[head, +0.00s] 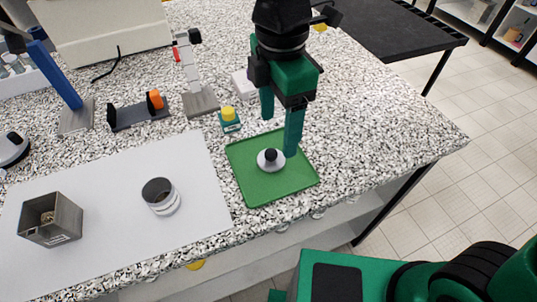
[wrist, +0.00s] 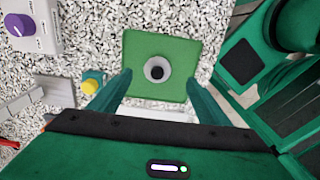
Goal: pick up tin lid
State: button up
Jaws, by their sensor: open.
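The tin lid (head: 264,161) is a pale disc with a black knob. It lies flat on a green tray (head: 252,192) on the speckled counter. In the wrist view the lid (wrist: 149,71) is near the middle of the green tray (wrist: 180,42). My gripper (head: 281,139) is open and empty, pointing down over the tray. In the wrist view its two fingers (wrist: 157,88) stand apart, one to each side of the lid. The gripper appears to be above the lid, and I see no contact.
A yellow-topped block (head: 229,119) stands just behind the tray. On the white mat (head: 110,237) are an open tin (head: 161,197) and a square grey box (head: 50,220). A stand with a grey base (head: 201,102) is farther back. The counter right of the tray is clear.

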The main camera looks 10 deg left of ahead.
aim_at(271, 153)
notch_tip(271, 153, down, 3)
jog(key=shift+r, duration=0.15)
jog(key=f, duration=0.3)
jog(key=a+f, duration=0.1)
jog(key=shift+s+a+f, duration=0.1)
jog(key=shift+s+f, duration=0.15)
jog(key=shift+f, duration=0.4)
jog(key=c, duration=1.1)
